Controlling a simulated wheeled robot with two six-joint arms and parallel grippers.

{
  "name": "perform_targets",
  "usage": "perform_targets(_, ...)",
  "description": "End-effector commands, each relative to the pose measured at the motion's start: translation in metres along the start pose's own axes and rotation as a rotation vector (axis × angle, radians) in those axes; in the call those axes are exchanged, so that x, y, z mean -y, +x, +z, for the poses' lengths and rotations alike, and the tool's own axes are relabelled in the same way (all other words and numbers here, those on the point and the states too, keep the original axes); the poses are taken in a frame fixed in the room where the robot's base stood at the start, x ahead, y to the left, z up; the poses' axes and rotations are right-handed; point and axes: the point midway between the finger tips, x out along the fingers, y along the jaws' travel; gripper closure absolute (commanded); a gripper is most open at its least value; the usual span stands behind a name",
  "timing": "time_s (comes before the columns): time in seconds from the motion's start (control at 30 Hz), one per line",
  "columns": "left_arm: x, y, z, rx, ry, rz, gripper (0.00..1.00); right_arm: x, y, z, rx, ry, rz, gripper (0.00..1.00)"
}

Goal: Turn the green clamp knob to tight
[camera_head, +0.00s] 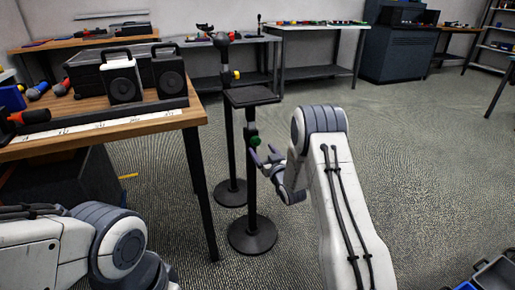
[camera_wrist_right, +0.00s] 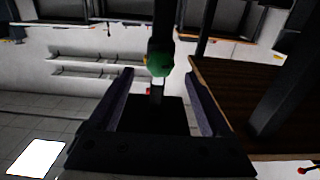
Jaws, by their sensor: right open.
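The green clamp knob (camera_head: 254,141) sits on the upright pole of a black stand (camera_head: 250,95) with a flat square top. My right gripper (camera_head: 263,152) is open beside the pole at about knob height. In the right wrist view the knob (camera_wrist_right: 159,65) shows in the gap between the open fingertips (camera_wrist_right: 161,72), near their ends. I cannot tell whether any finger touches it. Nothing is held in the right gripper. My left arm shows at lower left in the head view, but its gripper is not visible.
A second black stand (camera_head: 237,76) with a yellow knob is just behind. Open carpet (camera_head: 430,150) lies to the right. A dark crate (camera_head: 495,272) is at lower right.

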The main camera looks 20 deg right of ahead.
Motion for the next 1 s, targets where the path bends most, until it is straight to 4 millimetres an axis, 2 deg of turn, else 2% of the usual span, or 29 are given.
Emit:
perform_targets(0.1, 0.001, 0.007, 0.000, 0.000, 0.000, 0.000, 0.50, 0.001, 0.023, 0.001, -0.004, 0.000, -0.001, 0.18)
perform_targets(0.3, 0.001, 0.012, 0.001, 0.000, 0.000, 0.000, 0.50, 0.000, 0.045, 0.001, 0.000, 0.000, 0.000, 0.18)
perform_targets(0.67, 0.001, 0.012, 0.001, 0.000, 0.000, 0.000, 0.50, 0.000, 0.051, 0.000, 0.002, 0.001, 0.000, 0.18)
perform_targets(0.7, 0.001, 0.012, 0.001, 0.000, 0.000, 0.000, 0.50, 0.000, 0.051, 0.000, 0.002, 0.001, 0.000, 0.26)
perform_targets(0.77, 0.001, 0.012, 0.001, 0.000, 0.000, 0.000, 0.50, 0.000, 0.051, 0.000, 0.002, 0.001, 0.000, 0.49)
perform_targets(0.8, 0.001, 0.012, 0.001, 0.000, 0.000, 0.000, 0.50, 0.000, 0.051, 0.000, 0.002, 0.001, 0.000, 0.64)
perform_targets(0.9, 0.001, 0.012, 0.001, 0.000, 0.000, 0.000, 0.50, 0.000, 0.051, 0.000, 0.002, 0.001, 0.000, 1.00)
perform_targets(1.0, 0.001, 0.012, 0.001, 0.000, 0.000, 0.000, 0.50, 0.000, 0.051, 0.000, 0.002, 0.002, 0.001, 1.00)
